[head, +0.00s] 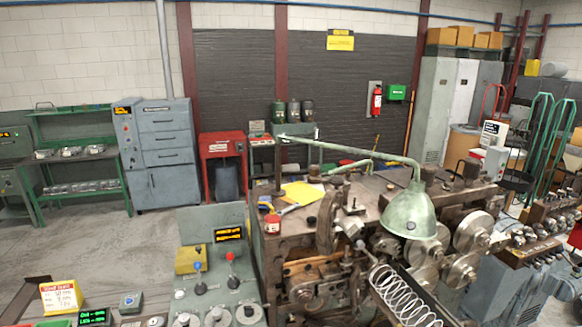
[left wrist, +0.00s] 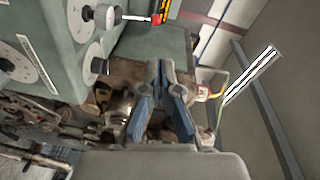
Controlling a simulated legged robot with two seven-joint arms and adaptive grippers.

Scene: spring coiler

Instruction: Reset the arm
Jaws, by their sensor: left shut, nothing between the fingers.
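My left gripper (left wrist: 161,70) shows in the left wrist view, its two blue-grey fingers together and empty. I cannot make out either gripper in the head view. The spring coiler (head: 325,225) stands at the centre right of the head view, with a coiled wire spring (head: 403,297) in its front trough. A control panel (head: 213,285) with a red-knobbed lever (head: 231,270) and a blue-knobbed lever (head: 198,279) stands to its left. In the left wrist view a grey-green panel with dials (left wrist: 105,17) lies up and left of the fingers, apart from them.
A green lamp (head: 408,210) on a jointed arm hangs over the coiler. Grey cabinets (head: 160,150) and a red stand (head: 222,148) line the back. The floor at left is clear.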

